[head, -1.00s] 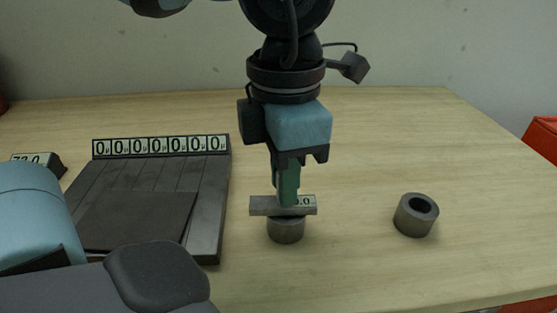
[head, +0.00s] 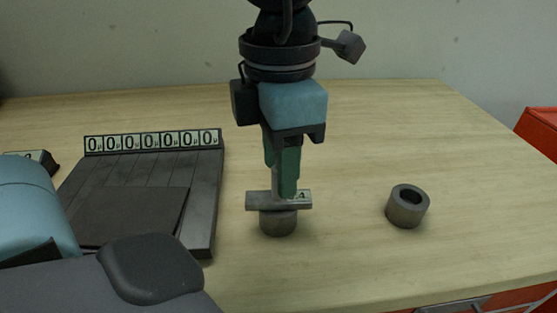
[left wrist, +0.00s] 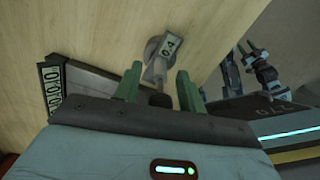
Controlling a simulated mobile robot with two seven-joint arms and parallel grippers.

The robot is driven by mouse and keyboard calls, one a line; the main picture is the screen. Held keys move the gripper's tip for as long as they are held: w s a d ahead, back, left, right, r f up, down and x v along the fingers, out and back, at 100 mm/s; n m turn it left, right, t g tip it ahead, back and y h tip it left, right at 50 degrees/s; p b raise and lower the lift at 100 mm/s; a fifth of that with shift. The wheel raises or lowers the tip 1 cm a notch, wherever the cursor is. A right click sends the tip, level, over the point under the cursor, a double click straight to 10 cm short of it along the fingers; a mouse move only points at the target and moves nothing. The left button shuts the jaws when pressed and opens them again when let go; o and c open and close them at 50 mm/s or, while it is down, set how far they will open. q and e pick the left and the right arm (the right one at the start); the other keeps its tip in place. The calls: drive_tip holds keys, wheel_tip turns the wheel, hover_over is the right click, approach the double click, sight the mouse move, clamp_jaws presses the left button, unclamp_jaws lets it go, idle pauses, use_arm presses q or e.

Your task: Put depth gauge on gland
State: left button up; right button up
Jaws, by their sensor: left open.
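The depth gauge, a grey bar with a small readout and an upright stem, (head: 262,200) rests across the top of a short grey cylinder, which I take as the gland (head: 278,223). In the left wrist view the gauge (left wrist: 168,46) reads 0.4, with the round gland (left wrist: 151,50) partly showing under it. My left gripper (head: 283,192) points down over the gauge, its green fingers apart around the stem. The left wrist view shows the fingers (left wrist: 157,80) open, with the stem between them. My right gripper is not in view.
A dark board (head: 205,215) with a row of zero readouts stands left of the gauge. A hollow grey ring (head: 408,218) stands alone to the right. A small block with a readout (head: 38,160) is at the far left. The table (head: 370,140) is clear around the ring.

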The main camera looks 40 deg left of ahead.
use_arm(q)
wheel_tip(320, 180, up, 11)
drive_tip(key=shift+f+p, duration=0.15)
drive_tip(key=shift+p, duration=0.45)
drive_tip(key=shift+c, duration=0.2)
idle(0.7)
